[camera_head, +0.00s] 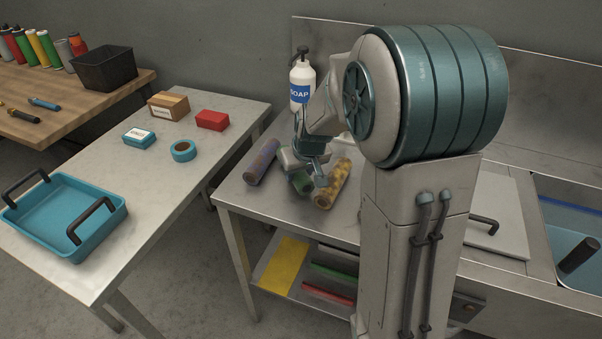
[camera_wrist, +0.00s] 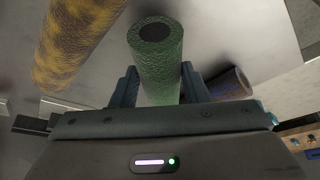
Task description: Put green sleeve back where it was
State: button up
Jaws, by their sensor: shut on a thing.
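My gripper (camera_head: 305,167) is over the metal counter. It is shut on the green sleeve (camera_head: 301,184), which is partly hidden by the gripper in the head view. In the wrist view the green sleeve (camera_wrist: 157,58) stands out between the two fingers (camera_wrist: 160,88), with its dark round end showing. A purple sleeve (camera_head: 262,161) lies to the left on the counter, and a yellow-brown mottled sleeve (camera_head: 333,184) lies to the right. I cannot tell whether the green sleeve touches the counter.
A white soap bottle (camera_head: 302,82) stands behind the sleeves on the metal counter (camera_head: 236,190). A separate table at left holds a blue tray (camera_head: 68,222), a tape roll (camera_head: 183,151) and small boxes. A sink (camera_head: 575,235) is at far right.

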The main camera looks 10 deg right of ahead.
jog(key=shift+f, duration=0.45)
jog(key=shift+f, duration=0.15)
jog(key=o, duration=1)
jog(key=a+v, duration=0.1)
jog(key=v, duration=1.1)
jog(key=s, duration=0.6)
jog(key=s+f+m+g, duration=0.1)
jog(key=s, duration=0.6)
jog(key=s+f+m+g, duration=0.1)
jog(key=s, duration=0.5)
jog(key=shift+s+a+f+h+p, duration=0.1)
jog(key=shift+s+f+h+p, duration=0.1)
jog(key=shift+h+p, duration=0.15)
